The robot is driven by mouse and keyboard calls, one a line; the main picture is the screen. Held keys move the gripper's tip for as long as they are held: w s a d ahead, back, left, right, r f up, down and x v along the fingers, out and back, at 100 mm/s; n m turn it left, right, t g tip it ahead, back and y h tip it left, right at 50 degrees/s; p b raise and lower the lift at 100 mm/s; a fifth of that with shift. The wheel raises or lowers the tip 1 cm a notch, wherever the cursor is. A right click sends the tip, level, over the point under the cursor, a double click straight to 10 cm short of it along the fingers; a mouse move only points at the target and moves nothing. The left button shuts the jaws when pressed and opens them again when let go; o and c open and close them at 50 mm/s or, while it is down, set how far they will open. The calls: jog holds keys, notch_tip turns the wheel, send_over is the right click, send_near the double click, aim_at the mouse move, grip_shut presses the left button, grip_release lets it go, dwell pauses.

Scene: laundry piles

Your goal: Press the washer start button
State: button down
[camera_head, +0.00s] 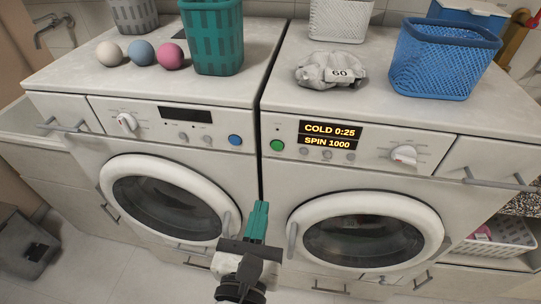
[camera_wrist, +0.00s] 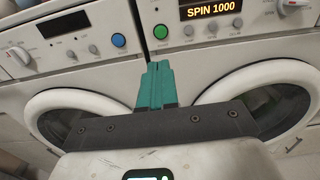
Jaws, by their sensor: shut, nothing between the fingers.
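Two white front-loading machines stand side by side. The right one, the washer (camera_head: 365,165), has a lit display (camera_head: 327,134) reading "COLD 0:25" and "SPIN 1000", a round green button (camera_head: 277,145) left of it and a white dial (camera_head: 404,154). The left machine (camera_head: 70,108) has a dark display (camera_head: 185,115), a blue button (camera_head: 235,140) and a dial. My gripper (camera_head: 260,208) is shut and empty, in front of the gap between the machines and below the buttons. In the wrist view, its teal fingers (camera_wrist: 157,70) point up between the blue button (camera_wrist: 118,40) and the green button (camera_wrist: 160,32), apart from both.
A grey bin (camera_head: 22,245) stands at left.

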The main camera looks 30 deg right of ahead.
aim_at(277, 147)
jog(key=p+x, duration=0.1)
jog(key=x, duration=1.3)
jog(key=shift+d, duration=0.1)
